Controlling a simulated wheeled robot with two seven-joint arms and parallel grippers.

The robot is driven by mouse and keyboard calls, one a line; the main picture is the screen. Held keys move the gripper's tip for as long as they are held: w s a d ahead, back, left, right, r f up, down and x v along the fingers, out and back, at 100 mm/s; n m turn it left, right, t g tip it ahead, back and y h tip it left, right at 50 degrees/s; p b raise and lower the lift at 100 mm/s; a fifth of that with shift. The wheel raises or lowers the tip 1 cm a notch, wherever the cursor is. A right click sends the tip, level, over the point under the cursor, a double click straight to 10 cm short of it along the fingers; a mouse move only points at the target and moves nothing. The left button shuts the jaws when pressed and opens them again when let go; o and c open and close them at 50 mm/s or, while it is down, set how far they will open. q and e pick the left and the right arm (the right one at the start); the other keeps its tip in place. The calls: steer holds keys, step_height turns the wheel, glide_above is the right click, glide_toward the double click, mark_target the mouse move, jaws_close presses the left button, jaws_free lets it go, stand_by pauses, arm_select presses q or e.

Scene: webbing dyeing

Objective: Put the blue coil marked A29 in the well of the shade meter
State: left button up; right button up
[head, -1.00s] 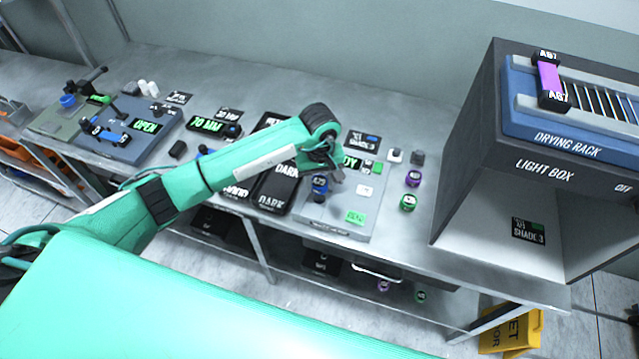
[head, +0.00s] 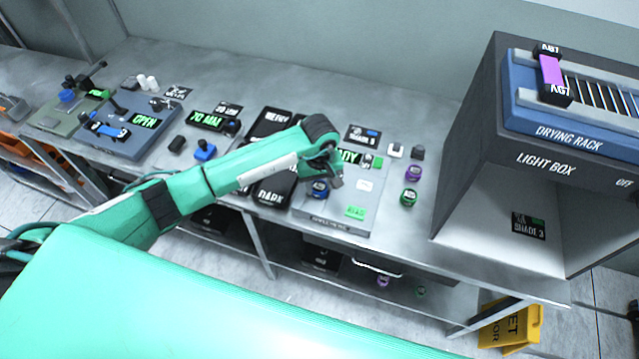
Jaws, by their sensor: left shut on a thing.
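The blue coil (head: 320,189) is held at the tip of my left gripper (head: 324,178), whose jaws are mostly hidden behind the wrist. Its mark is too small to read. The shade meter (head: 318,214) is the grey box under the coil, with a green display partly hidden by my wrist and a green label at its front right. The coil is over or at the left part of the meter's top. The well is hidden by it, and I cannot tell whether the coil is inside or just above. My right gripper is not in view.
A purple coil (head: 412,173) and a green coil (head: 408,197) stand right of the meter. The light box (head: 468,130) carries the drying rack (head: 580,141) further right. Dark trays marked DARK (head: 270,192) lie left of the meter.

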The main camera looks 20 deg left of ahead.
mark_target(320, 187)
arm_select(q)
steer(key=o, duration=1)
steer(key=shift+c, duration=0.2)
steer(key=shift+r, duration=0.1)
steer(key=shift+r+p, duration=0.6)
steer(key=shift+p, duration=0.35)
steer(key=shift+w+r+b, duration=0.1)
steer(key=shift+r+b, duration=0.15)
steer(key=shift+b, duration=0.1)
step_height(320, 187, up, 11)
steer(key=b, duration=0.4)
steer(key=shift+r+b, duration=0.15)
steer(key=shift+b, duration=0.25)
